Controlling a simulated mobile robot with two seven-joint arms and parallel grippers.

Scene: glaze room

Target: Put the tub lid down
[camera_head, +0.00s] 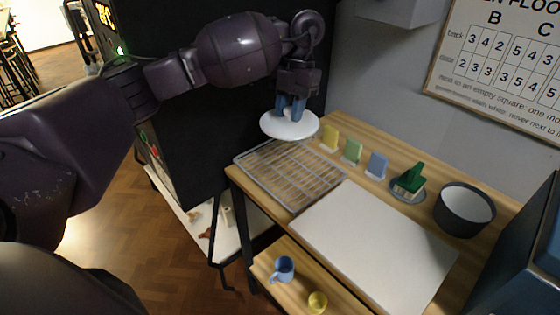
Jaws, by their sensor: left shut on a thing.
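The tub lid (277,125) is a round white disc, seen near the top centre in the head view. My left gripper (291,108) is shut on it from above, its blue fingers at the middle of the lid's top. The lid is roughly level and appears to be held above the far left corner of the wooden table, just behind the wire rack (290,176). A round grey tub (464,208) with a pale inside stands uncovered at the table's right. My right gripper is not in view.
A white board (375,245) lies bare on the table. Yellow (330,137), green (352,151) and blue (376,165) blocks stand along the back, beside a green house-shaped thing (409,182) on a dish. A blue mug (283,269) and yellow cup (317,302) are on a lower shelf.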

